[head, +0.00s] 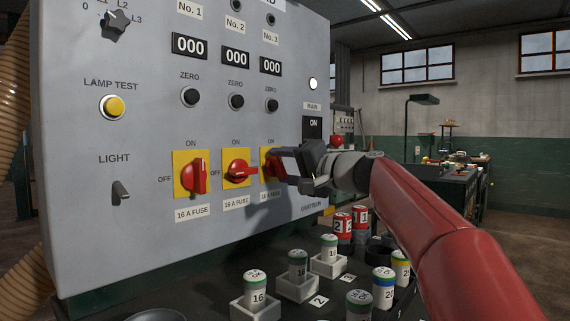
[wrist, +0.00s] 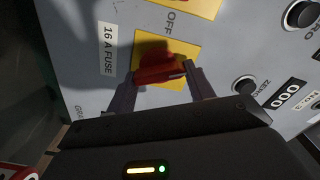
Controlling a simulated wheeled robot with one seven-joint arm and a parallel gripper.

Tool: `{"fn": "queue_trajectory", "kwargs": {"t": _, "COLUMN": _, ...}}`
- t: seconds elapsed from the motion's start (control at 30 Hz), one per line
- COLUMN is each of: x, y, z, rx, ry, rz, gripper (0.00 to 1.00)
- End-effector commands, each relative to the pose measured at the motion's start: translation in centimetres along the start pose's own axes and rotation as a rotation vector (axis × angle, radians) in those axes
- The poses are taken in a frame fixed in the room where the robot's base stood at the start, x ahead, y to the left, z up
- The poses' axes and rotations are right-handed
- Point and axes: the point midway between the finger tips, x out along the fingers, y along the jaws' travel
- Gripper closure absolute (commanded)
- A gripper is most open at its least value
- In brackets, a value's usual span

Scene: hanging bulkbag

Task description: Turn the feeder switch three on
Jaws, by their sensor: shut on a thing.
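Feeder switch three is a red rotary handle on a yellow plate (head: 265,155), the rightmost of the row on the grey panel. My gripper (head: 279,165) is at it and partly hides it in the head view. In the wrist view the red handle (wrist: 160,70) lies between my two fingers (wrist: 162,86), which are shut on it. There the handle lies roughly along the line from the fuse label to the ZERO button; its exact angle is hard to tell. Switch one (head: 194,176) has its handle upright, toward ON. Switch two (head: 237,173) has its handle level, toward OFF.
Counters, ZERO buttons and a yellow lamp-test button (head: 112,106) sit on the panel (head: 140,60). Below it, a dark shelf holds several numbered fuses, among them fuse 16 (head: 257,290).

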Motion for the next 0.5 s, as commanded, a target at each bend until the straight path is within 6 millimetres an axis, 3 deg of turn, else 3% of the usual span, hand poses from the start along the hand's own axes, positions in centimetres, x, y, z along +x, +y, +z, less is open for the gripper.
{"fn": "queue_trajectory", "kwargs": {"t": 0.5, "x": -0.03, "y": 0.22, "z": -0.11, "rx": 0.389, "ry": 0.002, "rz": 0.002, "gripper": 0.7}}
